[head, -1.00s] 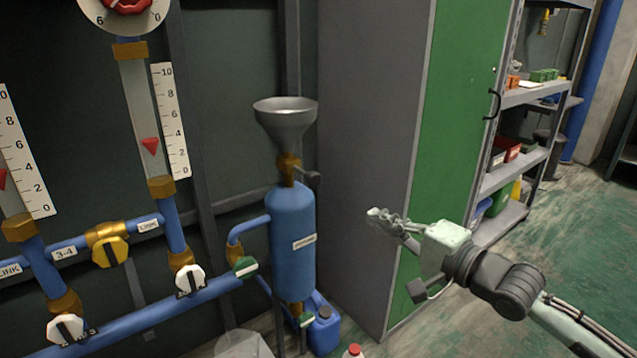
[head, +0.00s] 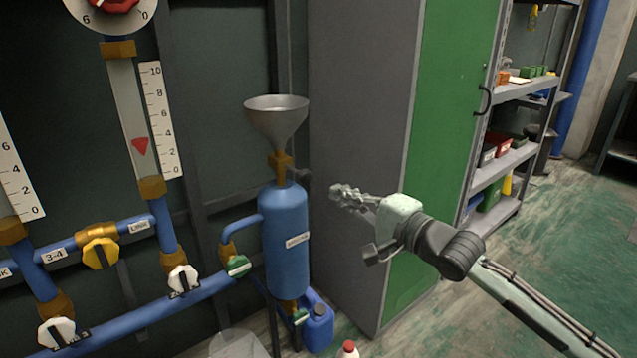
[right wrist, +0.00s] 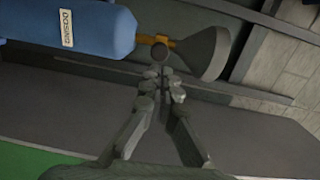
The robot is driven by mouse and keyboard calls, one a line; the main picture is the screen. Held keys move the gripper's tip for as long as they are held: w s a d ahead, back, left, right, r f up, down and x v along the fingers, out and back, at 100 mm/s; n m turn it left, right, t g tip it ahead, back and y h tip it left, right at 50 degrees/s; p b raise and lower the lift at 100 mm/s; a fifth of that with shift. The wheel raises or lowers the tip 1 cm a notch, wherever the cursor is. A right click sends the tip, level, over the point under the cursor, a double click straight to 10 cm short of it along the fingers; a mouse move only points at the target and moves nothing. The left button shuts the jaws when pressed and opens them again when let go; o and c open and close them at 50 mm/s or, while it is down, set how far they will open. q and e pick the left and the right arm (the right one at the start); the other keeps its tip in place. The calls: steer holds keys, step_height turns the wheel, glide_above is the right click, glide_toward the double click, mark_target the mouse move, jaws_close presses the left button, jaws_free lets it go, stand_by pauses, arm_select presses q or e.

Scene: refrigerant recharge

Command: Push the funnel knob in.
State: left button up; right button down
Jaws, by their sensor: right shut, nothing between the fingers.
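The grey metal funnel (head: 277,120) stands on a brass fitting (head: 281,162) on top of the blue cylinder (head: 286,240). The dark round funnel knob (head: 304,176) sticks out from the fitting toward the right. My right gripper (head: 335,190) is shut and empty, just right of the knob and slightly below it, with a small gap apparent. In the right wrist view the knob (right wrist: 159,52) lies just ahead of the closed fingertips (right wrist: 162,80), with the funnel (right wrist: 208,52) to its right. I cannot tell if they touch there. My left gripper is not in view.
A grey and green cabinet (head: 440,130) stands behind my right arm. Blue pipes (head: 165,302) with valves and gauges run along the left. A blue canister (head: 318,325) and a red-capped bottle (head: 348,349) stand below the cylinder. Open floor lies at the right.

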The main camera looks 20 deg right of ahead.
mark_target(309, 177)
steer(key=x, duration=0.6)
steer(key=shift+r, duration=0.1)
steer(key=shift+w+a, duration=0.25)
steer(key=shift+w, duration=0.2)
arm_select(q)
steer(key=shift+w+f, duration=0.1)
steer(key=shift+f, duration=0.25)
